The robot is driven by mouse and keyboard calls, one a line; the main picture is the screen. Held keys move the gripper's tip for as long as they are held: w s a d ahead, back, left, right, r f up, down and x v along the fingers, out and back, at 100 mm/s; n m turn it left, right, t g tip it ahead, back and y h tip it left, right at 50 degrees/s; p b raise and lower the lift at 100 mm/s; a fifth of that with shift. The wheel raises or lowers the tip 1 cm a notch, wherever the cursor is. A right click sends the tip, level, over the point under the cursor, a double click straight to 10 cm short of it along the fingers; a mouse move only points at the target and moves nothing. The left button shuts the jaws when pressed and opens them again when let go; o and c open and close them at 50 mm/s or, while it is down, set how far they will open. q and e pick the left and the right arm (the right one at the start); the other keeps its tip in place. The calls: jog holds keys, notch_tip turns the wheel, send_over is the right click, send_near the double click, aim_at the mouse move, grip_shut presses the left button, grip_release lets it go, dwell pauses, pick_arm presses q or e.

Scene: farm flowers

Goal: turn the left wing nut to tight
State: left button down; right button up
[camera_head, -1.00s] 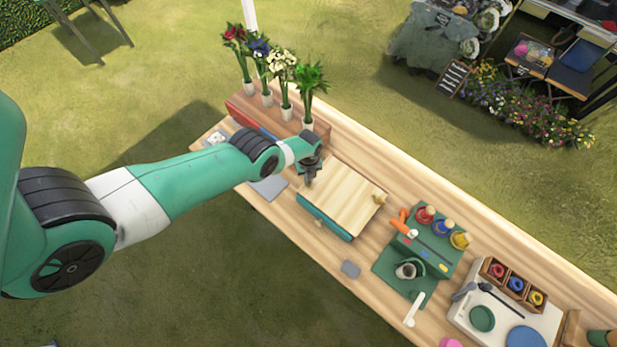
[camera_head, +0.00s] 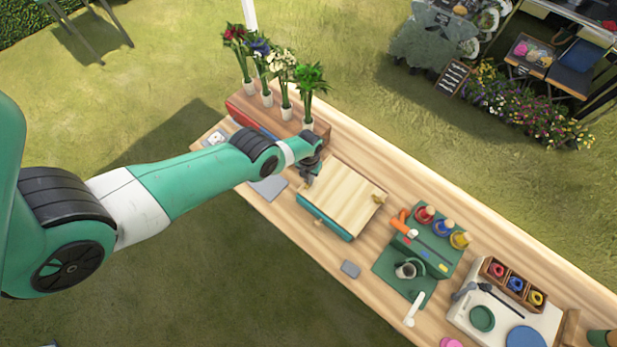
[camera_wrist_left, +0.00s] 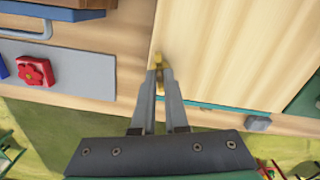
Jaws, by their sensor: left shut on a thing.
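The wooden press (camera_head: 343,193) has a pale top board over a green layer and lies on the workbench. Its left wing nut (camera_wrist_left: 157,59) is brass and shows between my fingertips in the left wrist view. My left gripper (camera_wrist_left: 159,72) is shut on it at the board's left edge. In the head view my left gripper (camera_head: 307,181) hides that nut. The right wing nut (camera_head: 379,196) stands free at the board's other side. My right gripper is not in view.
Several vases of flowers (camera_head: 286,112) stand behind my left wrist. A grey plate (camera_wrist_left: 75,73) with a red knob (camera_wrist_left: 34,71) lies left of the press. A green station (camera_head: 418,262) stands to its right. A small grey block (camera_head: 350,269) lies near the front edge.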

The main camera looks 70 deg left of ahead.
pick_arm(q)
jog(key=shift+r, duration=0.1)
dwell(0.4)
jog(key=c, duration=0.7)
grip_release()
notch_tip(320, 180, up, 12)
jog(key=p, duration=1.1)
jog(key=shift+f, duration=0.25)
